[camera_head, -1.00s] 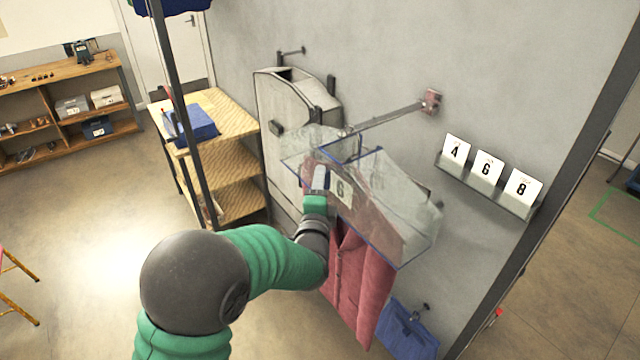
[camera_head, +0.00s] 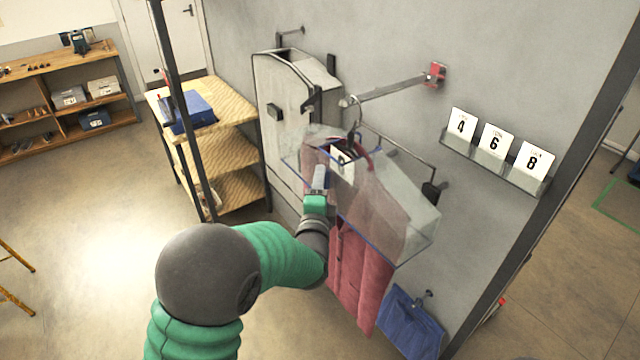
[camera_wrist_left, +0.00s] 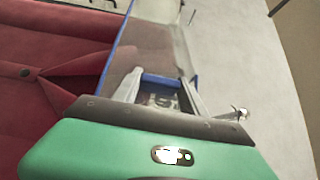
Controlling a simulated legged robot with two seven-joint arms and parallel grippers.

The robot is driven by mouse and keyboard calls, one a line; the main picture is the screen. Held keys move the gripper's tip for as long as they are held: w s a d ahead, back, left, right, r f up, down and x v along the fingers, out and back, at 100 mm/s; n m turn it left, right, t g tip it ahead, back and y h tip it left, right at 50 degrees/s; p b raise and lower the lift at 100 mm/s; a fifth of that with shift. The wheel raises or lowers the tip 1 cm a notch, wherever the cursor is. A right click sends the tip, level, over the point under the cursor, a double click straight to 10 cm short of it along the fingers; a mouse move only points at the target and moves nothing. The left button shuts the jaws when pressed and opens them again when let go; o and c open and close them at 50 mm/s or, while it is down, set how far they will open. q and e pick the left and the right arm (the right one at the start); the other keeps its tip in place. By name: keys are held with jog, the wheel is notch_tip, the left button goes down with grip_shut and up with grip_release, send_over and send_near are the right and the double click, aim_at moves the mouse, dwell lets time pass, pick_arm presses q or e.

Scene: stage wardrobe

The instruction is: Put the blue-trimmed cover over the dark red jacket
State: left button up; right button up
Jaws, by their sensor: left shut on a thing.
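The dark red jacket (camera_head: 362,285) hangs from a rail on the wall, its hanger hook (camera_head: 355,112) showing above. The clear blue-trimmed cover (camera_head: 415,215) is around the jacket's upper part; the jacket's lower part hangs out below its blue edge. My left gripper (camera_head: 321,172) is shut on the cover's blue trim at its left side. In the left wrist view, the fingers (camera_wrist_left: 160,88) hold the blue edge, with the jacket (camera_wrist_left: 50,85) close beside on the left. The jacket's shoulders show through the clear film. My right gripper is not in view.
The wall rail (camera_head: 395,88) ends at a red bracket. A card ledge (camera_head: 490,160) is on the right. A dark post (camera_head: 185,110) stands near the wooden shelves.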

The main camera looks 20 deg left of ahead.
pick_arm(q)
jog(key=o, duration=1.6)
